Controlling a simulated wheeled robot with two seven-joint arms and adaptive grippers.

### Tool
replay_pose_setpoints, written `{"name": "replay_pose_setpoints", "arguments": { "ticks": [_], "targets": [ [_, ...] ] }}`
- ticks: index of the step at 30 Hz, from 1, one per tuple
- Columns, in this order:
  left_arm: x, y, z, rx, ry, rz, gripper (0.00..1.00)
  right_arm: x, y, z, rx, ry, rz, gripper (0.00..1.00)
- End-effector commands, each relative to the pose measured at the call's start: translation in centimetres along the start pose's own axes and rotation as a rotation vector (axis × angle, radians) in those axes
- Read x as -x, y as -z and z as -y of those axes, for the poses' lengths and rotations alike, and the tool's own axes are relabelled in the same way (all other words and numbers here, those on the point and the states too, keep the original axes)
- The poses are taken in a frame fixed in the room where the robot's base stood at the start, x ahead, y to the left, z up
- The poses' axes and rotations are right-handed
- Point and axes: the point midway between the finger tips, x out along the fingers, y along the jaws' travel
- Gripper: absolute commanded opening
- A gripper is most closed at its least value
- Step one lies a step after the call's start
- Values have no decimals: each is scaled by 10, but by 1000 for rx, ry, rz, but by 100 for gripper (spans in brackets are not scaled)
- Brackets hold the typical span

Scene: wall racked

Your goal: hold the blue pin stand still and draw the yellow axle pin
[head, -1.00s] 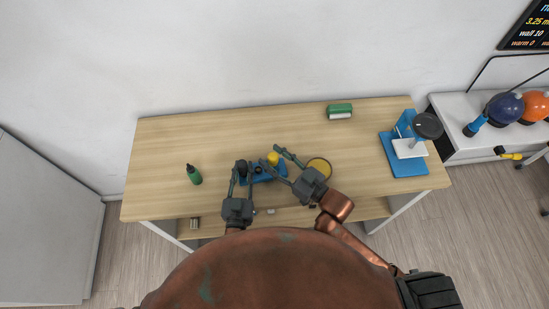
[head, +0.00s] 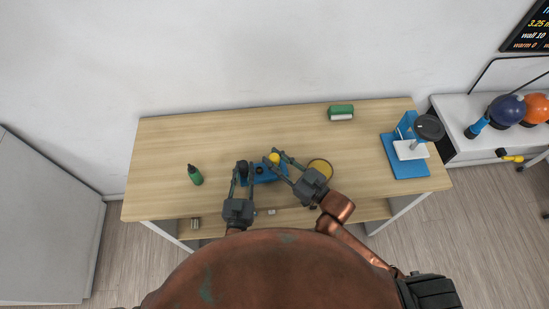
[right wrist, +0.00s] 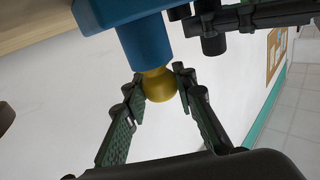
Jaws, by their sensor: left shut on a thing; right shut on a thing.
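The blue pin stand (head: 264,174) lies near the front middle of the table. The yellow axle pin (head: 274,158) sticks out of its right part, its rounded head showing. In the right wrist view the pin's head (right wrist: 158,86) comes out of a blue socket of the stand (right wrist: 145,40). My right gripper (head: 277,160) is shut on the pin's head, one finger on each side. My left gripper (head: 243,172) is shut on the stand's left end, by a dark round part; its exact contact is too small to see. Its dark fingers also show at the top right of the right wrist view (right wrist: 215,30).
A round yellow-rimmed dish (head: 320,167) lies just right of my right gripper. A green bottle (head: 195,174) stands at the left, a green-and-white block (head: 341,111) at the back. A blue fixture (head: 405,160) stands at the right edge. The table's back middle is clear.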

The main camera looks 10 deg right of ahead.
Motion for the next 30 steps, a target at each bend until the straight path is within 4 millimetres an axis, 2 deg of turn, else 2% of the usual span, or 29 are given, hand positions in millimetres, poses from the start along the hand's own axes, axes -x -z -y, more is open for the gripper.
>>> {"name": "replay_pose_setpoints", "arguments": {
  "ticks": [14, 30],
  "targets": [
    [0, 0, 0, 0, 0, 0, 0, 0, 1, 0, 0, 0, 0, 0],
    [0, 0, 0, 0, 0, 0, 0, 0, 20, 0, 0, 0, -1, 0]
  ]
}}
